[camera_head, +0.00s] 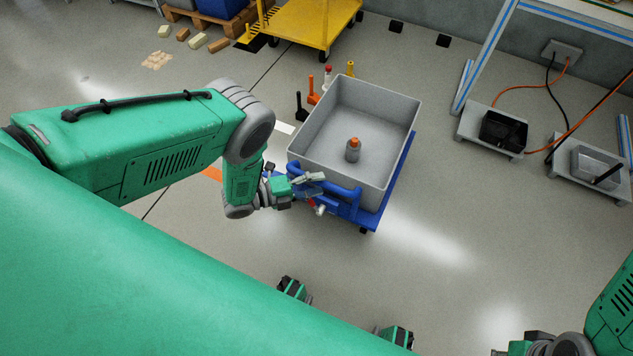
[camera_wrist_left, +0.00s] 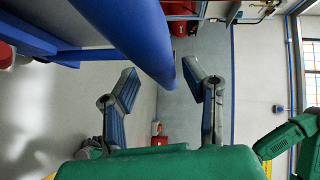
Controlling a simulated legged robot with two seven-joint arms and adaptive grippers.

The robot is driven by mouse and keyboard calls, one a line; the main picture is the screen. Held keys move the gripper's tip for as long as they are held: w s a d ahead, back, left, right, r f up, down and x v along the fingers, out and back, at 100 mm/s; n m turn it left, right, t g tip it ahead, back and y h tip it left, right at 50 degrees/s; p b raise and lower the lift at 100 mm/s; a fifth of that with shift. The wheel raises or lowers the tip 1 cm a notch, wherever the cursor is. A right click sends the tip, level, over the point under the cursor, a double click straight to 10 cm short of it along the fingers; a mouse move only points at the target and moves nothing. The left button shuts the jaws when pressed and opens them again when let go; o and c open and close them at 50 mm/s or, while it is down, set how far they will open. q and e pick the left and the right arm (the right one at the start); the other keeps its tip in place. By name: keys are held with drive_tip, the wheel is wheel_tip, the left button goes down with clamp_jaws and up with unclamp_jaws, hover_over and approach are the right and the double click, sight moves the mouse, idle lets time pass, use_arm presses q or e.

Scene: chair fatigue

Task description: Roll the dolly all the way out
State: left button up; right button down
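The blue dolly (camera_head: 393,190) stands on the floor and carries a large grey bin (camera_head: 404,146). Its blue tubular handle (camera_head: 345,198) is on the side nearest me. My left gripper (camera_head: 317,194) is at the left part of this handle. In the left wrist view, the two fingers of the left gripper (camera_wrist_left: 165,92) are spread apart. The thick blue handle bar (camera_wrist_left: 128,38) reaches in from the top toward the space between them, and neither finger is visibly closed on it. At the bottom right, part of my right arm shows; its fingers are not clear.
A bottle with an orange cap (camera_head: 353,150) stands in the bin. Several small coloured items (camera_head: 313,90) stand behind the bin's left side. A yellow cart (camera_head: 313,25) is at the back. A blue-edged frame (camera_head: 487,55) and boxes with cables are right. Floor toward me is largely clear.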

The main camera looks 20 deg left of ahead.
use_arm(q)
drive_tip(key=v, duration=1.2)
